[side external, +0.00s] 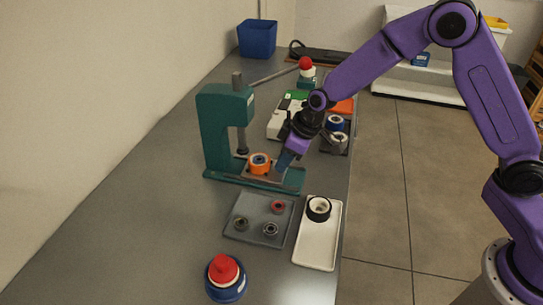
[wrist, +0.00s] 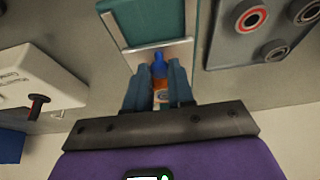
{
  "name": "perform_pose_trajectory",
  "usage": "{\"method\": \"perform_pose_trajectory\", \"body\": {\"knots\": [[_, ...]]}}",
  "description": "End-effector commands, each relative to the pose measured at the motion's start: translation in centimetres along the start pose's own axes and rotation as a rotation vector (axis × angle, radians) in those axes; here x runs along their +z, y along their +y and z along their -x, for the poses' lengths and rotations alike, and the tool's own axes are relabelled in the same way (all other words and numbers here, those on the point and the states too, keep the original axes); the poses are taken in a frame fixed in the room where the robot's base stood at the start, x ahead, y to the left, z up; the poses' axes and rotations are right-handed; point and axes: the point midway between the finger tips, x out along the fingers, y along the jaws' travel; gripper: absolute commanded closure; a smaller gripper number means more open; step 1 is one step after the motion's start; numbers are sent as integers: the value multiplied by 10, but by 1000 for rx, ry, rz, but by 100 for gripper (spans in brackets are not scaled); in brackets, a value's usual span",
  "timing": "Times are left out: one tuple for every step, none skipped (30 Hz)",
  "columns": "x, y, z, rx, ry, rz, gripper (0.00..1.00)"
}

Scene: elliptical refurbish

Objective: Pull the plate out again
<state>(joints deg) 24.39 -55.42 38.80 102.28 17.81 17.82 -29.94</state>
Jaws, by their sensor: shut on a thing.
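The teal press (side external: 212,130) stands on the bench with its ram above an orange ring with a blue centre (side external: 259,163). The ring sits on the plate (side external: 268,177) at the press base. My gripper (side external: 283,160) is at the right, front side of the plate, pointing down-left. In the wrist view my gripper (wrist: 160,80) is shut on a small blue and orange piece (wrist: 159,68) at the edge of a pale plate in the teal frame (wrist: 198,30). It looks like the plate's handle; the fingers hide part of it.
A grey tray (side external: 250,232) with several small rings and a white tray (side external: 330,240) with a black-rimmed ring (side external: 318,207) lie in front. A red-topped blue object (side external: 225,275) stands nearer. A white device (side external: 283,122) and dark rings (side external: 336,123) are behind.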

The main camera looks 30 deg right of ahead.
Motion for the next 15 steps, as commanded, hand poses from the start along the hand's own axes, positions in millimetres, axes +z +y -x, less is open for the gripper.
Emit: {"method": "perform_pose_trajectory", "body": {"knots": [[10,0,4,0,-2,-2,100],[15,0,7,-1,-2,-2,100],[22,0,10,0,-1,-1,100],[27,0,12,0,-2,-3,100],[32,0,14,0,-2,-2,100],[39,0,17,0,-1,-2,100],[43,0,18,0,-1,-2,100],[47,0,20,0,-1,-1,100],[52,0,22,0,-2,-2,100],[55,0,23,0,-1,-1,100],[57,0,24,1,0,1,100],[59,0,25,1,0,-1,100],[61,0,25,1,-1,-1,100],[61,0,26,1,-1,-1,100],[62,0,26,0,-2,0,100]]}}
